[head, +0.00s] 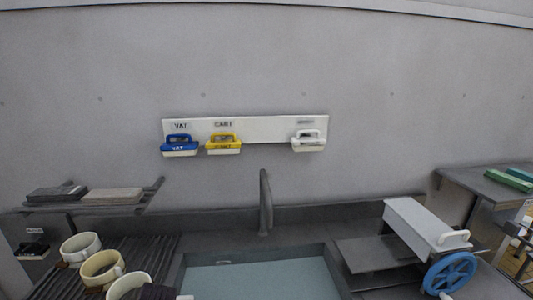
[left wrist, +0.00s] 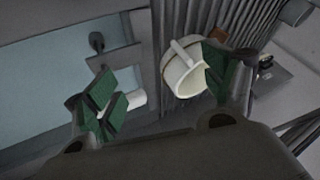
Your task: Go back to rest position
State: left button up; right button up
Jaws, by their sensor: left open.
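In the left wrist view my left gripper (left wrist: 162,88) is open, its green-padded fingers spread wide. A cream mug (left wrist: 182,74) shows beyond the fingers, near the right one; nothing is visibly gripped. I cannot tell how far the mug is from the pads. In the head view three mugs stand in a row at lower left: a white mug (head: 81,247), a tan mug (head: 102,268) and a cream mug (head: 126,284), the last cut by the frame edge. A dark shape beside it is too unclear to name. My right gripper is in neither view.
A ribbed drainboard (head: 150,262) adjoins the sink (head: 255,277) with its tap (head: 265,200). Blue (head: 179,145), yellow (head: 223,144) and white (head: 308,141) brushes hang on a wall board (head: 265,128). A grey box (head: 425,224) and blue wheel (head: 449,272) stand right.

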pick_arm(q)
jog(key=shift+s+d+f+m+h, duration=2)
jog(key=shift+s+d+m+h, duration=0.7)
jog(key=shift+s+d, duration=3.75)
jog(key=s+a+f+g+b, duration=0.1)
jog(key=s+f+b, duration=0.15)
jog(key=f, duration=1.65)
jog(key=s+a+f+g+b, duration=0.1)
jog(key=s+f+b, duration=0.15)
jog(key=f, duration=1.55)
jog(key=s+a+f+b, duration=0.2)
jog(key=s+f, duration=0.8)
jog(key=f, duration=0.3)
jog(key=s+a+f+g+b, duration=0.1)
jog(key=s+a+f+b, duration=0.1)
jog(key=s+f, duration=0.9)
jog(key=shift+s+a+f+b, duration=0.25)
jog(key=shift+f+b, duration=0.25)
jog(key=shift+f, duration=0.35)
